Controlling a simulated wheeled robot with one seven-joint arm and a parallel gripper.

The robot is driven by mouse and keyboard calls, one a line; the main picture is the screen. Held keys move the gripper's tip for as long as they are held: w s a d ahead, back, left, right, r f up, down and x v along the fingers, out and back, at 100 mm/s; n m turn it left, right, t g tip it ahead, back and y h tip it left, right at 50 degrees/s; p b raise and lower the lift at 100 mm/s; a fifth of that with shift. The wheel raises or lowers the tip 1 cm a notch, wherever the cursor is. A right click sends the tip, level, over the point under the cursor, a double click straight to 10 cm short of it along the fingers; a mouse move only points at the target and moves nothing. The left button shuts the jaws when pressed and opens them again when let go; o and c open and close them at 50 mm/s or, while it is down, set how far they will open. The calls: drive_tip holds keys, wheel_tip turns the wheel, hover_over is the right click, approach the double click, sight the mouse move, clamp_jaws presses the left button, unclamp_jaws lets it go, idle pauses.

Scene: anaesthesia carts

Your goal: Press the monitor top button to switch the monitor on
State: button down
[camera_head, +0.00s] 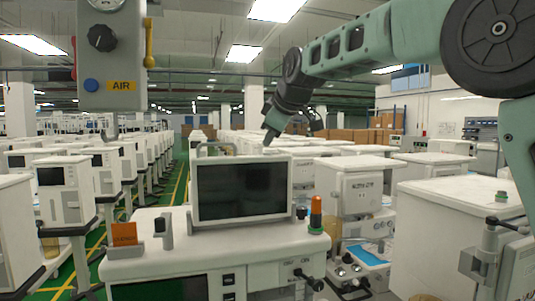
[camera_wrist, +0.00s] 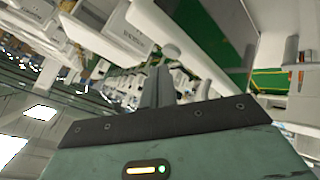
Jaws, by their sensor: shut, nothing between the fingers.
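The monitor (camera_head: 242,189) stands on a white anaesthesia cart (camera_head: 205,253) in the middle of the head view. Its screen is dark, and its white casing faces me. I cannot make out a button on its top edge. My gripper (camera_head: 269,137) is shut and empty. It points down and appears just above the right part of the monitor's top edge; I cannot tell whether it is touching. In the wrist view the shut fingers (camera_wrist: 157,86) show at the centre, with white equipment beyond them.
An orange-topped beacon (camera_head: 316,212) stands right of the monitor. A small orange box (camera_head: 124,234) is at the cart's left. A grey panel marked AIR (camera_head: 112,60) hangs at upper left. Other white carts (camera_head: 465,235) crowd the right side. Green floor (camera_head: 178,187) shows along an aisle at left.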

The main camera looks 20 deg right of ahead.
drive_tip(key=shift+f, duration=0.15)
drive_tip(key=shift+f+b, duration=0.3)
drive_tip(key=shift+b, duration=0.1)
drive_tip(key=shift+f+b, duration=0.35)
drive_tip(key=shift+f, duration=0.1)
idle(0.6)
drive_tip(key=shift+r, duration=0.1)
drive_tip(key=shift+r+p, duration=0.75)
drive_tip(key=shift+r, duration=0.05)
wheel_tip(320, 180, up, 3)
drive_tip(key=shift+f+p, duration=0.2)
drive_tip(key=shift+p, duration=0.9)
drive_tip(key=shift+r, duration=1.2)
